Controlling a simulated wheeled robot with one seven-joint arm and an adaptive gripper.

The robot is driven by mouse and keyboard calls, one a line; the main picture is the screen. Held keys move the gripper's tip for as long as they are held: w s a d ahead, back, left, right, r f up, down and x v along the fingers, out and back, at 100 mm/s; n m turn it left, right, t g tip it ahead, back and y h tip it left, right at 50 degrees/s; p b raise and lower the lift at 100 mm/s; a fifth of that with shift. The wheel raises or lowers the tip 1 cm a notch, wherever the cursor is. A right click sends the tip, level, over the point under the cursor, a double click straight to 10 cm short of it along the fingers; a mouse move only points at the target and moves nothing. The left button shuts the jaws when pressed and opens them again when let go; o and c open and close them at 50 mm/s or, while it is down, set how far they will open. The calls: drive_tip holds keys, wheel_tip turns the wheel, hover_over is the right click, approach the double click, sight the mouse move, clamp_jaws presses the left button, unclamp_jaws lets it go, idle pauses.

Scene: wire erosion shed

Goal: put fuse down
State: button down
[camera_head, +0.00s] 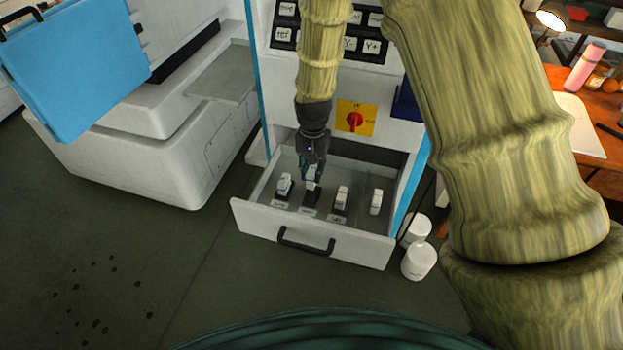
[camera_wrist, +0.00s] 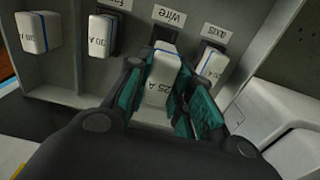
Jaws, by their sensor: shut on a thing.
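My gripper (camera_head: 312,172) is inside the open drawer, pointing down. It is shut on a white fuse (camera_wrist: 162,72) marked 25 A, with one teal-padded finger on each side. In the wrist view the gripper (camera_wrist: 165,82) and fuse are over the black holder (camera_wrist: 165,36) labelled "wire". In the head view that holder (camera_head: 311,197) shows just below the fuse. I cannot tell whether the fuse touches or sits in it. Another fuse (camera_wrist: 212,62) stands in the neighbouring holder, and a fuse (camera_wrist: 101,36) in the holder on the other side.
A further white fuse (camera_head: 376,201) lies at the drawer's right end, with no black holder visible. The drawer (camera_head: 255,217) is pulled out from the machine, below a red rotary switch (camera_head: 355,119). White containers (camera_head: 419,262) stand on the floor to its right.

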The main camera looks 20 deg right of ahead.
sight(312, 183)
drive_tip(key=shift+w+f, duration=0.1)
drive_tip(key=shift+f, duration=0.1)
drive_tip(key=shift+s+f, duration=0.15)
drive_tip(key=shift+s, duration=0.2)
drive_tip(key=f, duration=0.3)
drive_tip(key=shift+w+p, duration=0.2)
drive_tip(key=shift+p, duration=0.1)
drive_tip(key=shift+s+f, duration=0.1)
drive_tip(key=shift+f, duration=0.2)
drive_tip(key=shift+f, duration=0.65)
drive_tip(key=c, duration=1.3)
unclamp_jaws()
drive_tip(key=shift+o, duration=0.2)
drive_tip(key=shift+r+b, duration=0.95)
drive_tip(key=shift+r, duration=5.7)
